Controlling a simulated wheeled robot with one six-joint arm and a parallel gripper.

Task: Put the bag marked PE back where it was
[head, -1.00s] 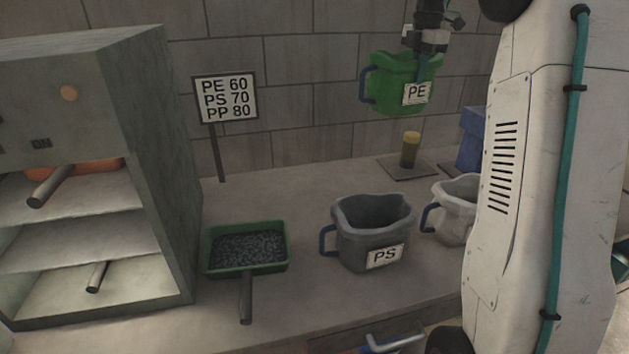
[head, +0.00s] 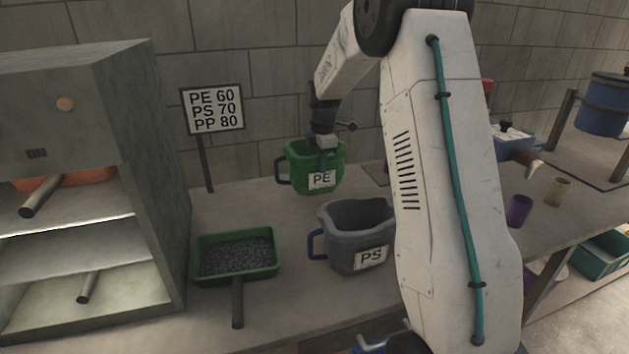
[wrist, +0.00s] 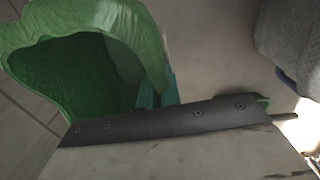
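The green bag marked PE (head: 305,170) hangs upright from my gripper (head: 323,152), behind and a little left of the grey PS bag. My gripper is shut on the bag's rim near the label. In the wrist view the green bag (wrist: 75,75) shows its open mouth at the left, with the teal fingertips (wrist: 160,92) at its right edge. Whether the bag's bottom touches the counter is hard to tell.
The grey PS bag (head: 350,242) stands close in front. A green tray of dark pellets (head: 236,282) sits left of it, by an oven (head: 150,200). A sign (head: 212,108) stands at the wall.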

